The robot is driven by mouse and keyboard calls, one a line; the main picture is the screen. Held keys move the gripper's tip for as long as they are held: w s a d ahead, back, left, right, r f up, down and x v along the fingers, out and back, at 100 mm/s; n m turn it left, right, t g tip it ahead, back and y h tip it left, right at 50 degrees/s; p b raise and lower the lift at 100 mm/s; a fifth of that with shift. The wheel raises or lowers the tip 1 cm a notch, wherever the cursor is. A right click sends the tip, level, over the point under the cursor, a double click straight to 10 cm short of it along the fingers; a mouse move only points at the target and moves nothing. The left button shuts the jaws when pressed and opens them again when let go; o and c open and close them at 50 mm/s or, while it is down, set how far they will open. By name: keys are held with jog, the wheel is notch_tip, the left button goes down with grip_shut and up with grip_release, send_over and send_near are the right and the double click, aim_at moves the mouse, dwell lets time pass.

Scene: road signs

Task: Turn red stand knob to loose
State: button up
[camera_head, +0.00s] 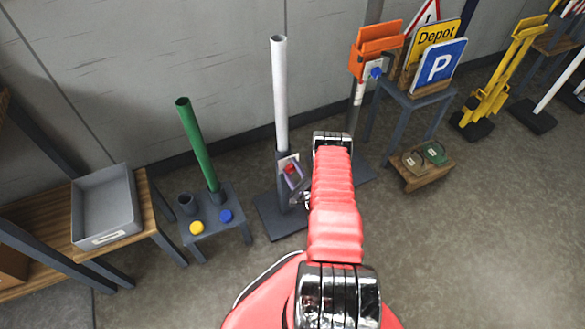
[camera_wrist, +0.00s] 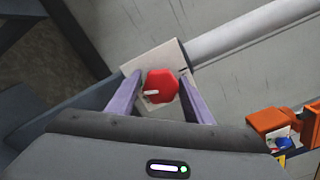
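The red knob (camera_wrist: 160,86) sits on a pale square plate (camera_wrist: 148,62) on the stand. It has a white mark on its face, which points left in the wrist view. In the head view the knob (camera_head: 290,169) shows small on the dark stand's post, below a white pole (camera_head: 280,95). My gripper (camera_wrist: 158,92) is open, its two purple fingers on either side of the knob. Whether the fingers touch it I cannot tell. In the head view my gripper (camera_head: 295,178) is partly hidden by my red arm.
Left of the stand is a low table (camera_head: 217,228) with a green tube (camera_head: 197,143) and yellow and blue caps. A grey bin (camera_head: 105,213) stands further left. Right are an orange box (camera_head: 376,48) and a sign rack with a blue P sign (camera_head: 438,67).

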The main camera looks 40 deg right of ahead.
jog(key=c, duration=0.7)
jog(key=shift+s+d, duration=0.1)
jog(key=shift+d, duration=0.3)
jog(key=shift+c, duration=0.2)
jog(key=shift+a, duration=0.4)
